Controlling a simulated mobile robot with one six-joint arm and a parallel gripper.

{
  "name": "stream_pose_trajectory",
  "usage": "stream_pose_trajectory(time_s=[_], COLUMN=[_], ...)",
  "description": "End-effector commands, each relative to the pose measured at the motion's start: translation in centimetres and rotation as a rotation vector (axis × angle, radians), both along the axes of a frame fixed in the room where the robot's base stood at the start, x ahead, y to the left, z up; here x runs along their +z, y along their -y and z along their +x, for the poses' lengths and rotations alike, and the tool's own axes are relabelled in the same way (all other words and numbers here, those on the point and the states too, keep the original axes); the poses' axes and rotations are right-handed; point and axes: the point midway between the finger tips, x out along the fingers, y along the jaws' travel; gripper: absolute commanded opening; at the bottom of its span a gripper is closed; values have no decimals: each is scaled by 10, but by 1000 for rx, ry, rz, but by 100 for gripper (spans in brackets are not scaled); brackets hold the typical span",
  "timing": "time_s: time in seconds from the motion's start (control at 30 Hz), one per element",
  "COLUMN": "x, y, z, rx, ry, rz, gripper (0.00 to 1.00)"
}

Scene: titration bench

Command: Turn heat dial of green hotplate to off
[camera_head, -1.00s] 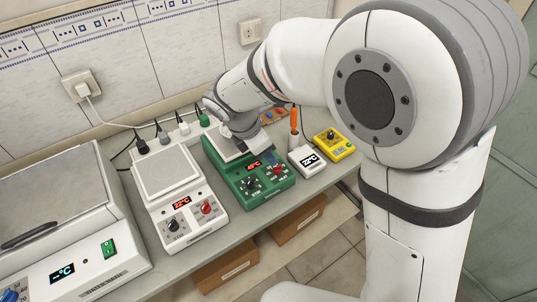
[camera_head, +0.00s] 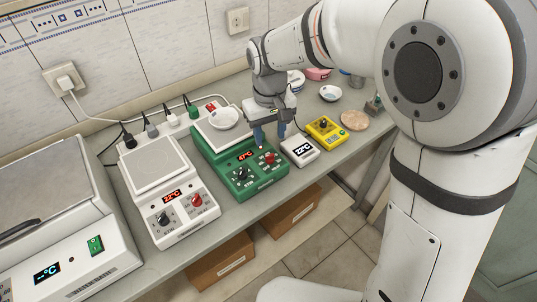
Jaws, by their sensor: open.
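The green hotplate (camera_head: 224,152) stands on the bench with a white plate top and a small white dish (camera_head: 223,117) on it. Its front has a red-lit display (camera_head: 246,155), a black dial (camera_head: 241,174) at the left and a red dial (camera_head: 269,158) at the right. The labels are too small to read. My gripper (camera_head: 270,135) points down with blue-grey fingertips apart, just above and behind the red dial, near the hotplate's right edge. It is open and holds nothing visible. It appears not to touch the dial, though the exact gap is hard to tell.
A white hotplate (camera_head: 165,205) stands close on the left, with a larger white device (camera_head: 60,250) beyond it. A small white display unit (camera_head: 299,151) and a yellow device (camera_head: 326,130) stand close on the right. Power cables (camera_head: 95,122) run behind. Boxes (camera_head: 222,262) sit below.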

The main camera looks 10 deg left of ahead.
Motion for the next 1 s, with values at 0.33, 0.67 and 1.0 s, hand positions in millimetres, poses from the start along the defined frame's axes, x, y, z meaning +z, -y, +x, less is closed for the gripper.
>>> stream_pose_trajectory(time_s=[0.33, 0.67, 1.0], x=[-36, -75, -77], y=[2, 2, 1], z=[1, 1, 1], rx=[-56, -53, -52], ry=[-8, -7, -4], rz=[9, 10, 11], gripper=[45, 45, 41])
